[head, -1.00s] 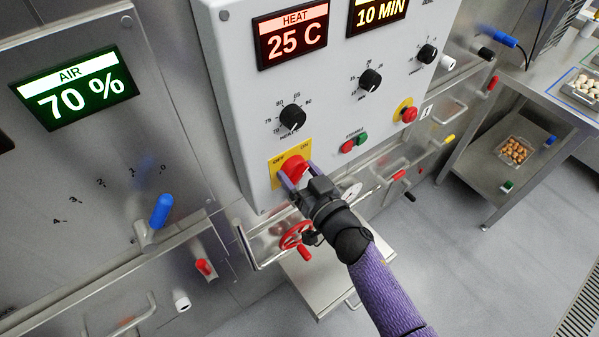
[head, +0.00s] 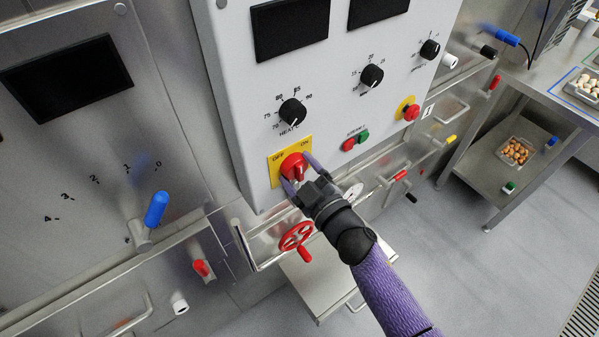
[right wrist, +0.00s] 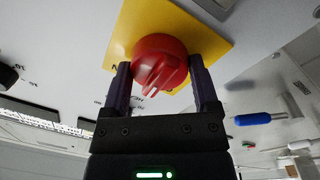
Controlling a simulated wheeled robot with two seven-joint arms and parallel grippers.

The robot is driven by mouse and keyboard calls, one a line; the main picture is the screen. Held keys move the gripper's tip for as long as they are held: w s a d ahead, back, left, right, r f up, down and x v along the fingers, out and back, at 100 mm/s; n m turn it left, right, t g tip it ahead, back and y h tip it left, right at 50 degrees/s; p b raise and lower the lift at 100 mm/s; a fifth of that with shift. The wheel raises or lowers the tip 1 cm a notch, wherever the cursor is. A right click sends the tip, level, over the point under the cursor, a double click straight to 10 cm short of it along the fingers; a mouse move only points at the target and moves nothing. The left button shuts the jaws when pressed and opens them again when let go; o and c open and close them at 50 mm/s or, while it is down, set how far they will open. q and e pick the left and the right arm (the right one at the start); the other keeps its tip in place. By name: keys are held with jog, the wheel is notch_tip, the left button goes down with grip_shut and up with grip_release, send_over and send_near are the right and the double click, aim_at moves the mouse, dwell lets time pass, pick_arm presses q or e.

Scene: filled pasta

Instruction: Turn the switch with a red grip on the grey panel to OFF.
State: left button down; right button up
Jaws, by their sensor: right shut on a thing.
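The switch's red grip (head: 293,166) sits on a yellow plate (head: 276,174) low on the grey panel (head: 229,88). The plate reads OFF at its left and ON at its right. My right gripper (head: 301,172) is shut on the red grip, one finger on each side. In the right wrist view the red grip (right wrist: 160,62) is between the two fingers (right wrist: 162,88), with the yellow plate (right wrist: 208,42) behind it. The fingers hide part of the grip in the head view. My left gripper is not in view.
Dark displays (head: 290,25) and black dials (head: 292,112) sit above the switch. A red stop button (head: 411,112) and red and green buttons (head: 355,140) are to its right. A red handwheel (head: 296,236) is below. A blue-handled lever (head: 156,209) stands at left.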

jog(key=n, duration=0.3)
jog(key=shift+f+b, duration=0.15)
jog(key=shift+b, duration=0.2)
jog(key=n, duration=0.2)
jog(key=shift+n, duration=0.3)
jog(key=shift+n+y+b, duration=0.3)
jog(key=shift+n+b, duration=0.2)
jog(key=shift+n, duration=1.2)
